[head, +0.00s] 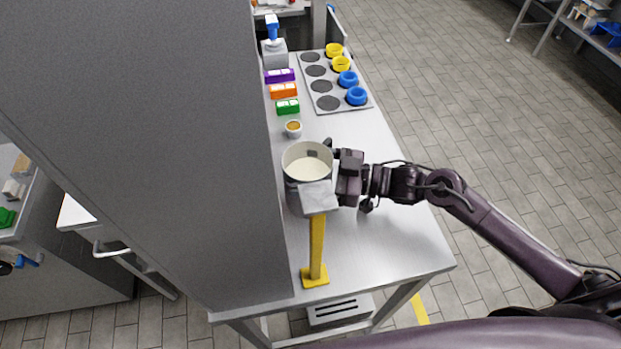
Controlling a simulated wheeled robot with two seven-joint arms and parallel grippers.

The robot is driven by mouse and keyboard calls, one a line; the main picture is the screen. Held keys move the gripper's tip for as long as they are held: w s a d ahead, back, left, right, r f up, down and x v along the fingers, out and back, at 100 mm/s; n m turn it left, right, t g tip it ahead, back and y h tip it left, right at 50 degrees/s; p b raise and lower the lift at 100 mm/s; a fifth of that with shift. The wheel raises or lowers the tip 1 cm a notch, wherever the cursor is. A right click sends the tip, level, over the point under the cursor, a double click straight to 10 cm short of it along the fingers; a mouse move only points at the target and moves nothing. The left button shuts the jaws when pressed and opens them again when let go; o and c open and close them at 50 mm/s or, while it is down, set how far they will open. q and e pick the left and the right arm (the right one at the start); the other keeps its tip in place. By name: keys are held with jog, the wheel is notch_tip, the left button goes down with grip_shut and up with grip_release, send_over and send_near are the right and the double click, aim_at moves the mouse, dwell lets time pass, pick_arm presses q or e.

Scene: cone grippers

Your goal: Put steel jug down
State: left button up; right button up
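The steel jug (290,188) stands upright in the head view, its round mouth open to me and pale, milky contents inside. My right gripper (338,172) reaches in from the right and is shut on the jug at its right side; the fingertips are mostly hidden. The jug's bottom is hidden behind the grey plate of a yellow stand, so I cannot tell whether it touches the steel table (384,240). My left gripper is not in view.
The yellow stand (318,245) rises close in front of the jug. Behind the jug are a small cup (293,129), green (287,107), orange and purple blocks, and a plate (318,103) with blue and yellow rings. A tall grey panel (150,130) borders the left. The table's front right is clear.

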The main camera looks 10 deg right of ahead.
jog(key=c, duration=0.7)
jog(key=shift+w+r, duration=0.1)
jog(key=shift+r, duration=0.05)
jog(key=c, duration=0.3)
